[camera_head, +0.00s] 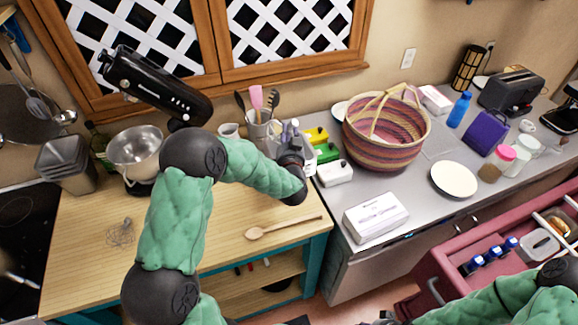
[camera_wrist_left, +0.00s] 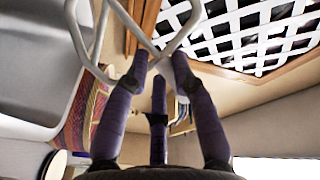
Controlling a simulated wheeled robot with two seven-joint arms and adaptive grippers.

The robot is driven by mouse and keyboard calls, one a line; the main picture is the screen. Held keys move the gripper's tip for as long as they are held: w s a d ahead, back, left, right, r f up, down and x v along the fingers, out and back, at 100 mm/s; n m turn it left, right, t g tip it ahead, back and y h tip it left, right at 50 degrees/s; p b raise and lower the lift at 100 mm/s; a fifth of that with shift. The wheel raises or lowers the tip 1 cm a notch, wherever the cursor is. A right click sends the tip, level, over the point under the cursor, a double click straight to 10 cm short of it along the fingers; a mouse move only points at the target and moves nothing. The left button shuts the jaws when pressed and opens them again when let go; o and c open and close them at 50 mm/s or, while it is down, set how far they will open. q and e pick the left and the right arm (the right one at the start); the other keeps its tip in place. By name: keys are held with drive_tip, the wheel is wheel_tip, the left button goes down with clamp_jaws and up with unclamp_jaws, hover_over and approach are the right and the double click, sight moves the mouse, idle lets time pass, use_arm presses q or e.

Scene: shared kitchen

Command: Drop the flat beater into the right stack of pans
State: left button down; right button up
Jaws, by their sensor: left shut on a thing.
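My left gripper (camera_head: 291,150) is over the counter, at the seam between the wooden top and the grey top. In the left wrist view its fingers (camera_wrist_left: 155,72) are shut on the flat beater (camera_wrist_left: 183,32), a grey metal frame with crossing bars. In the head view the beater is mostly hidden by the gripper and hard to pick out. Grey square pans (camera_head: 66,165) stand stacked at the far left of the wooden top, well away from the gripper. I cannot clearly separate a left and a right stack.
A stand mixer (camera_head: 155,85) with a steel bowl (camera_head: 135,148) stands between the pans and my left arm. A whisk (camera_head: 121,232) and a wooden spoon (camera_head: 283,227) lie on the wooden top. A striped basket (camera_head: 385,140) stands right. An open red drawer (camera_head: 455,250) juts out.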

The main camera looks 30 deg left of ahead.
use_arm(q)
drive_tip(key=shift+a+f+b, duration=0.1)
drive_tip(key=shift+f+b, duration=0.25)
drive_tip(key=shift+f, duration=0.6)
drive_tip(key=c, duration=1)
unclamp_jaws()
drive_tip(key=shift+o, duration=0.2)
drive_tip(key=v, duration=1.2)
drive_tip(key=shift+f, duration=0.15)
